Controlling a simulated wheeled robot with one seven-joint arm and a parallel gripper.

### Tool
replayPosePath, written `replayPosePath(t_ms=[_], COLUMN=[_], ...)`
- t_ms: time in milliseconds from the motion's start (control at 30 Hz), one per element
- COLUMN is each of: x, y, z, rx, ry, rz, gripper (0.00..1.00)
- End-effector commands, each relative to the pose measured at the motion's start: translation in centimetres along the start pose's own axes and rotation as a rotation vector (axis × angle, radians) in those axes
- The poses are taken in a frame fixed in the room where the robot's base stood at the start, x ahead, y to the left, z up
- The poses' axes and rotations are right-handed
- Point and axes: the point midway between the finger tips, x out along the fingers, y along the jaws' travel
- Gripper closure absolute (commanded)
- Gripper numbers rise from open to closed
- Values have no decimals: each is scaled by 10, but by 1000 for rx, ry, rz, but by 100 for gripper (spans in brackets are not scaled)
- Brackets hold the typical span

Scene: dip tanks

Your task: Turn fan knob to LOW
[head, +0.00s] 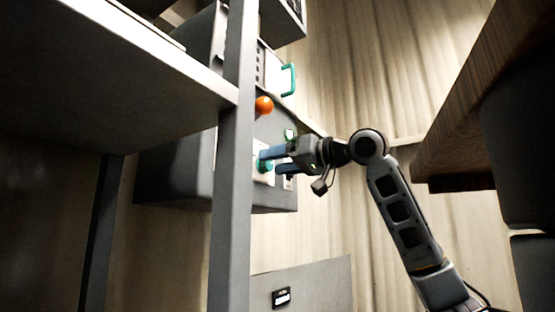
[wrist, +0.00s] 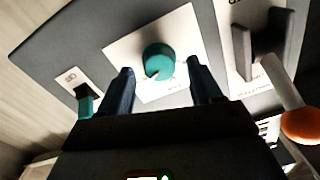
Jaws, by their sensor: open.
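The fan knob appears to be the round teal knob (wrist: 158,62) on a white square plate (wrist: 122,50) of the dark panel, in the wrist view. Its label is too blurred to read, so I cannot tell its setting. My gripper (wrist: 158,82) is open, with one blue finger on each side of the knob and a gap to both. In the head view my gripper (head: 268,161) is at the panel front, with the teal knob (head: 264,167) partly hidden behind the fingers.
A lever with an orange ball (wrist: 301,125) stands right of the knob; the ball also shows in the head view (head: 264,105). A small teal switch (wrist: 85,104) is at left. A grey post (head: 233,160) and shelf stand left of my arm. A wooden slab (head: 490,90) is at right.

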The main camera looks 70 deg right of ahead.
Motion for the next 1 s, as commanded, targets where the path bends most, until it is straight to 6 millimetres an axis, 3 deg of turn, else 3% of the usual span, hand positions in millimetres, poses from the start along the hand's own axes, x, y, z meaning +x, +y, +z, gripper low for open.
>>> replayPosePath(t_ms=[267,867,1000], x=[3,2,2], y=[0,0,0], z=[0,0,0], rx=[0,0,-4], ry=[0,0,0], rz=[0,0,0], gripper=[36,91,92])
